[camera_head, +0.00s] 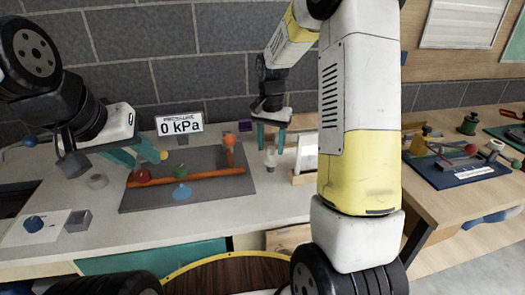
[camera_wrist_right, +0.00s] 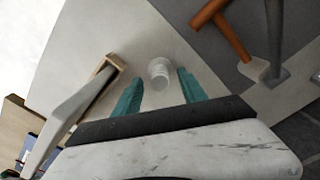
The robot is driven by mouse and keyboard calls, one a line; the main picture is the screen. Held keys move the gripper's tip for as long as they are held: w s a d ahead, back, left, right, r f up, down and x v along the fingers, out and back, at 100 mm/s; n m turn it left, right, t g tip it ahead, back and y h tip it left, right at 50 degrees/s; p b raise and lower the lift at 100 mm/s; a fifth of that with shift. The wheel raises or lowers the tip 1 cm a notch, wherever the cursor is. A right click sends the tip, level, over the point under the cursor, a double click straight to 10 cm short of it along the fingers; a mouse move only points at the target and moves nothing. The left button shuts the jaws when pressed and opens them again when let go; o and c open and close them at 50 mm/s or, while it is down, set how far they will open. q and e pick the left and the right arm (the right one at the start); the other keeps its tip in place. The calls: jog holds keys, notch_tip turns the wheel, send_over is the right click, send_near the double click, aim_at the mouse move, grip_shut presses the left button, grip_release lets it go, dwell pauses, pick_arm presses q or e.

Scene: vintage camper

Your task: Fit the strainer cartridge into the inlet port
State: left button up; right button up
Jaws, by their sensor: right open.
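A small white ribbed cylinder, which looks like the strainer cartridge (camera_head: 270,158), stands on the counter right of the grey board. It also shows in the right wrist view (camera_wrist_right: 160,73). My right gripper (camera_head: 271,138) is open above it; in the wrist view its teal fingers lie on either side of the cylinder, with gaps. An orange pipe (camera_head: 200,178) runs along the grey board, with an upright orange part (camera_head: 229,150) at its right end. I cannot tell which opening is the inlet port. My left gripper (camera_head: 143,158) is open near the board's back left, by a yellow knob (camera_head: 163,155).
A pressure display (camera_head: 180,124) reads 0 kPa behind the board. A wooden holder with a pale panel (camera_head: 306,152) stands close right of the cylinder. Red (camera_head: 143,176), green (camera_head: 180,170) and blue (camera_head: 181,191) parts sit on the board. The front counter strip is mostly clear.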

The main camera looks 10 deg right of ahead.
aim_at(271, 160)
jog(key=shift+f, duration=1.9)
grip_shut()
jog(key=shift+r, duration=0.15)
